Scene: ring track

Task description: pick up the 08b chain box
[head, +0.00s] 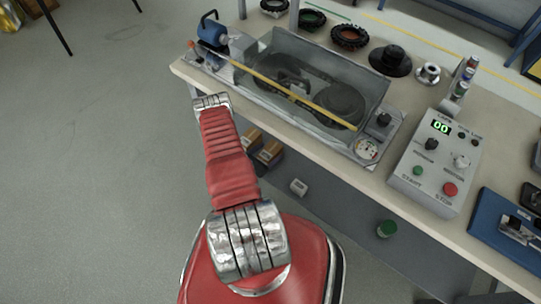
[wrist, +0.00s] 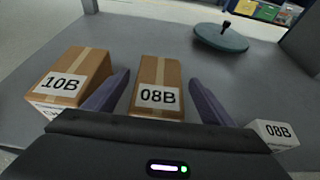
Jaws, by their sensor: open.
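In the wrist view, a brown cardboard box labelled 08B (wrist: 158,75) stands on a grey surface, with pale tape down its top. My gripper (wrist: 159,80) is open, with one dark finger at each side of this box in the picture. I see gaps at both sides and cannot tell how deep the fingers reach. A small white box (wrist: 275,133), also labelled 08B, sits outside the right finger. A brown box labelled 10B (wrist: 72,80) stands left of the left finger.
A dark green round lid with a knob (wrist: 221,38) lies farther back on the grey surface. In the head view, the workbench (head: 408,112) overhangs the boxes and carries a clear-covered machine and a control box (head: 436,160). Open floor lies to the left.

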